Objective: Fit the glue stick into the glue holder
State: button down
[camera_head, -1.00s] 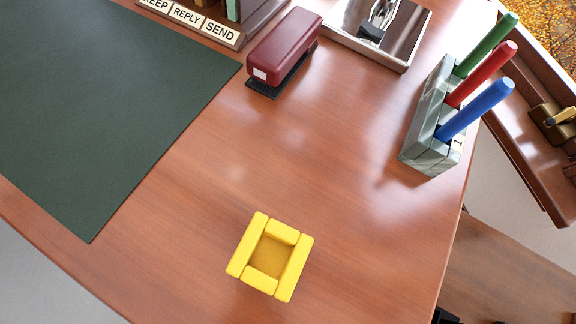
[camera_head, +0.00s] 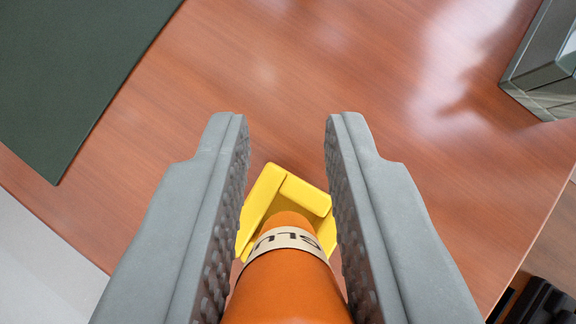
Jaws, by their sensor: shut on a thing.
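The glue stick (camera_head: 287,290) is an orange cylinder with a pale band bearing dark letters. My gripper (camera_head: 287,130) has its two grey fingers on either side of the glue stick and is shut on it. The stick points away from the camera. The glue holder (camera_head: 304,194) is a yellow square frame on the desk, beyond the far end of the stick. The stick and the fingers hide its near part and most of its opening. I cannot tell whether the stick's end is above the opening or inside it.
The brown wooden desk (camera_head: 290,60) is clear around the holder. A dark green mat (camera_head: 70,70) lies at the upper left. A grey-green marbled block (camera_head: 545,70) stands at the upper right. The desk edge runs along the lower left and right.

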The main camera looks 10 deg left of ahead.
aim_at(289, 233)
jog(key=shift+f, duration=1.7)
jog(key=shift+f, duration=0.15)
jog(key=c, duration=1.2)
grip_release()
jog(key=shift+c, duration=0.2)
jog(key=shift+r, duration=0.25)
jog(key=v, duration=1.2)
jog(key=shift+s+f, duration=0.1)
